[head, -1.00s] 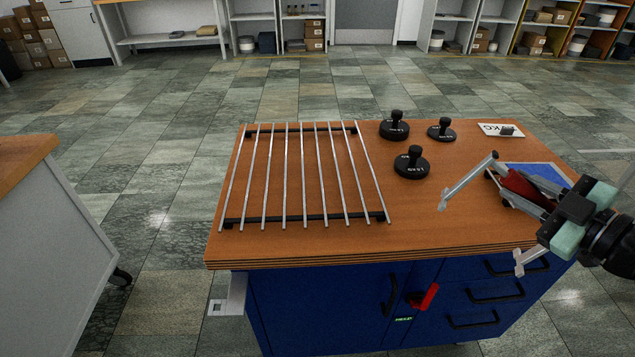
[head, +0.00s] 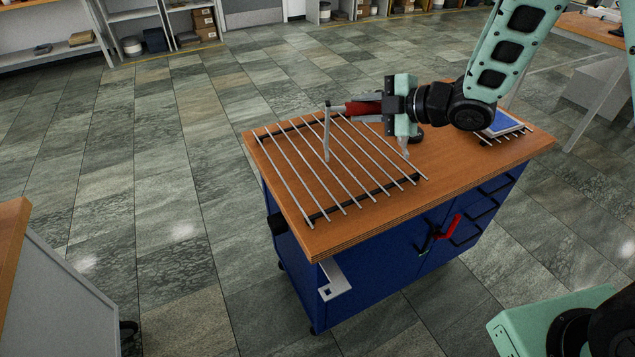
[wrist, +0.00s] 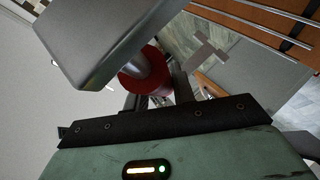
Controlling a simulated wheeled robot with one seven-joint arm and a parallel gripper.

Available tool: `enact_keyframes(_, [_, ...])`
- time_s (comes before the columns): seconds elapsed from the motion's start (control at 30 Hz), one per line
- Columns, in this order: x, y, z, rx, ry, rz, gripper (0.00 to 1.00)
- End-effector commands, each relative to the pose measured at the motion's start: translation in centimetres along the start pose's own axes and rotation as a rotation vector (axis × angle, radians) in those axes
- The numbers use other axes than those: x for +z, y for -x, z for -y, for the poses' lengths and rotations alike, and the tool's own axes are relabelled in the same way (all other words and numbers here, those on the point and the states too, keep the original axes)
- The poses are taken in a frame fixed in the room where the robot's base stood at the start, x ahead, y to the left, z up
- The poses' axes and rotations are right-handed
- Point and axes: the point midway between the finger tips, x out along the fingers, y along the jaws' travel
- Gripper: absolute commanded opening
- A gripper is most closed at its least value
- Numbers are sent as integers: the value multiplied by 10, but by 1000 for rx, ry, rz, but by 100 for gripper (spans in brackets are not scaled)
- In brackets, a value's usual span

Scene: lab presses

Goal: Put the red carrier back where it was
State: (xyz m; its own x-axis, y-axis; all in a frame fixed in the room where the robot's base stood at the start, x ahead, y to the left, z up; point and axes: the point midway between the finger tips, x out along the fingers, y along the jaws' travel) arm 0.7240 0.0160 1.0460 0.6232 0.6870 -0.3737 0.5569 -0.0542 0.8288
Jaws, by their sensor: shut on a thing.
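The red carrier (head: 361,107) has a red grip and grey metal end pieces that reach down. My gripper (head: 364,108) is shut on its red grip. One end piece (head: 327,135) stands out at the left over the rods. I cannot tell whether it touches them. The wrist view shows the red grip (wrist: 147,84) close up, and a large grey plate hides part of it.
The wooden bench top (head: 440,170) sits on a blue cabinet (head: 365,280) with a red latch handle (head: 447,227). A blue pad (head: 503,124) lies at the right end. A black weight (head: 416,134) shows partly behind my gripper. Bare wood lies right of the rack.

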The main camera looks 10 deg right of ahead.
Motion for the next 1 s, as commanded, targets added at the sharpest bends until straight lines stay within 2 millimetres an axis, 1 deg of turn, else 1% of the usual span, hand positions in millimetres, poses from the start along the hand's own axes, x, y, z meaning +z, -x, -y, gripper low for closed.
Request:
enact_keyframes(0.03, [1,2,-4,2,6,4,0])
enact_keyframes(0.1, [4,0,-1,-3,9,8,0])
enact_keyframes(0.4, [22,-17,36,-5,10,7,0])
enact_keyframes(0.63, [29,-23,49,-3,11,6,0])
enact_keyframes(0.87, [40,-33,73,-5,10,7,0])
enact_keyframes(1.0, [43,-36,78,-2,13,5,0])
